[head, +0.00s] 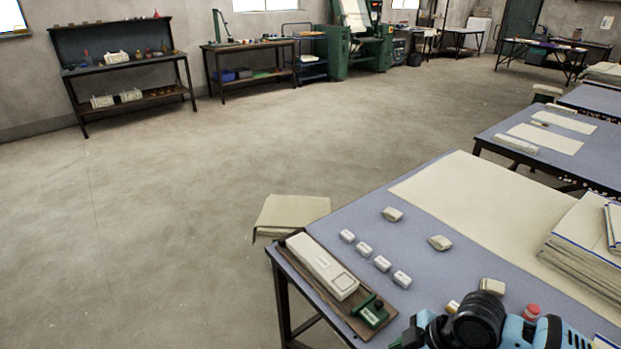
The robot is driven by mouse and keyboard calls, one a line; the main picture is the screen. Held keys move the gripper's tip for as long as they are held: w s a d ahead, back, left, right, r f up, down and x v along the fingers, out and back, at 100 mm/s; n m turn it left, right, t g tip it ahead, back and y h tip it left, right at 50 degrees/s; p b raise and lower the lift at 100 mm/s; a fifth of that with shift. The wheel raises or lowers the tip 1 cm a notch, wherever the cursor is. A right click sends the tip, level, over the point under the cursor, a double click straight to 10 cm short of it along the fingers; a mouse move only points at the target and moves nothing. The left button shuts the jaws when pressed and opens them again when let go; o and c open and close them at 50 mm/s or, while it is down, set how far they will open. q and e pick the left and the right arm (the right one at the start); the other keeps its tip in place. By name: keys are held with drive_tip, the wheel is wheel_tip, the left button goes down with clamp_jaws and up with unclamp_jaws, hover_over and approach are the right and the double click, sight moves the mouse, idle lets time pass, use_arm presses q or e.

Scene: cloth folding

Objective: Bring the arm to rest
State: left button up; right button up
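A blue and black part of one of my arms (490,325) shows at the bottom right, over the near edge of the blue-topped table (365,235). No gripper fingers can be made out, and whether anything is held is hidden. A large cream cloth (485,205) lies flat on the table. A stack of folded cream cloths (590,245) with blue edges lies at the right edge of the view.
A wooden board (315,290) with a long pale block (322,265) lies at the table's left corner. Several small pale blocks and a red-topped item (531,311) stand near the arm. More tables stand behind at right. The floor (150,200) at left is open.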

drive_tip(key=s+a+f+m+t+y+p, duration=0.1)
drive_tip(key=s+a+f+m+t, duration=0.4)
drive_tip(key=s+a+f+m, duration=0.15)
use_arm(q)
drive_tip(key=w+r, duration=0.1)
drive_tip(key=w+r+p, duration=0.1)
drive_tip(key=r, duration=0.1)
drive_tip(key=shift+w+a+r+t, duration=0.1)
drive_tip(key=shift+a+r+t, duration=0.1)
drive_tip(key=shift+t, duration=0.2)
use_arm(e)
drive_tip(key=s+d+f+m+t+h, duration=0.1)
drive_tip(key=s+d+f+m+h, duration=0.1)
drive_tip(key=s+d, duration=0.3)
drive_tip(key=s+d+f+m+t+h, duration=0.1)
drive_tip(key=s+d+f+m, duration=0.3)
drive_tip(key=s, duration=0.8)
drive_tip(key=shift+s+d+f+m+h, duration=0.25)
drive_tip(key=shift+d+m+h, duration=0.2)
drive_tip(key=shift+h, duration=0.45)
use_arm(q)
drive_tip(key=shift+d, duration=0.1)
